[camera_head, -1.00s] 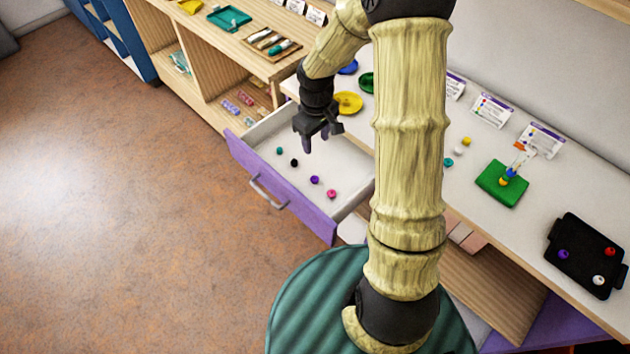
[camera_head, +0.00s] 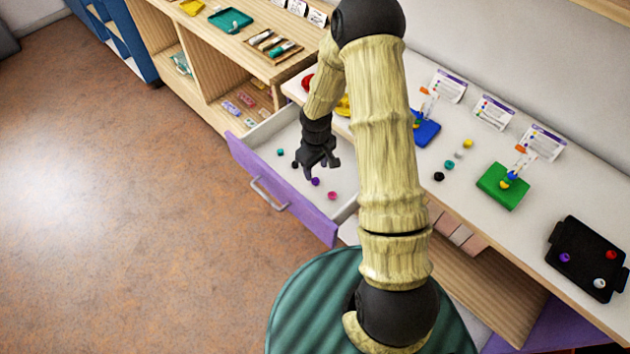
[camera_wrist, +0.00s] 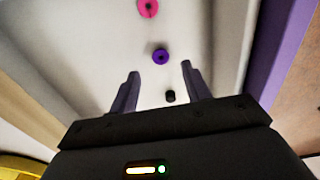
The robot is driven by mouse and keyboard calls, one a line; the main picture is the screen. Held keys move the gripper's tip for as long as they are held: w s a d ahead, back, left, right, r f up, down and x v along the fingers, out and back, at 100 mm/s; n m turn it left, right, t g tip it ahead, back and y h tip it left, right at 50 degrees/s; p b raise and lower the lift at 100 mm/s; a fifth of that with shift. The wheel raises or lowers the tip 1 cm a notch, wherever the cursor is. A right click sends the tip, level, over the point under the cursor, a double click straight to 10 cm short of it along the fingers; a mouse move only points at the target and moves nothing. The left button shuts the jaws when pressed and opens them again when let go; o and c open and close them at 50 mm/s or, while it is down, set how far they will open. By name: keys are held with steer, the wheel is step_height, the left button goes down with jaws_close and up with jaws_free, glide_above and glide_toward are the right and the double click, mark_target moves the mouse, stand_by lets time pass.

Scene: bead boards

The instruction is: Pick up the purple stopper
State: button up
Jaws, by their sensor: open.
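The purple stopper (camera_head: 315,182) lies on the white floor of the open drawer (camera_head: 262,172). In the wrist view it is a purple ring (camera_wrist: 160,57) with a dark centre, ahead of the fingertips and between their lines. My gripper (camera_head: 312,172) hangs over the drawer, close to the purple stopper in the head view. Its fingers are apart and empty in the wrist view (camera_wrist: 160,75). A black stopper (camera_wrist: 170,96) lies between the fingers in that view, below the fingertips. A pink stopper (camera_wrist: 148,8) lies beyond the purple one. Another purple piece (camera_head: 565,257) sits on the black tray.
A teal stopper (camera_head: 280,152) lies farther back in the drawer. The drawer's walls surround the stoppers. On the white counter stand a green board (camera_head: 492,190), a blue board (camera_head: 428,136) and the black tray (camera_head: 572,278), with several loose beads. The shelf unit is behind.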

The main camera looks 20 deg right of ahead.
mark_target(315, 178)
steer(key=shift+f, duration=0.25)
step_height(315, 178, down, 5)
steer(key=shift+w+a+f+p, duration=0.1)
steer(key=shift+p, duration=0.25)
stand_by(0.6)
steer(key=c, duration=1)
